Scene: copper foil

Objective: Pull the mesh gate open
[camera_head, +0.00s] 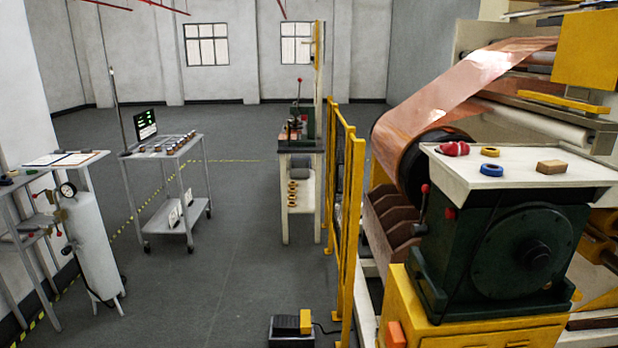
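A yellow-framed mesh gate or guard (354,215) stands upright in the middle of the view, left of the copper foil machine. I see it nearly edge-on, so its mesh is hard to make out. I cannot tell where its handle or hinge is, or whether it stands open or shut. Neither of my grippers is in view.
The foil machine with its copper sheet (455,95) and a white-topped dark green unit (500,240) fills the right. A foot pedal (291,328) lies on the floor in front. A grey cart (165,165) and a white cylinder (90,245) stand left. Grey floor between is clear.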

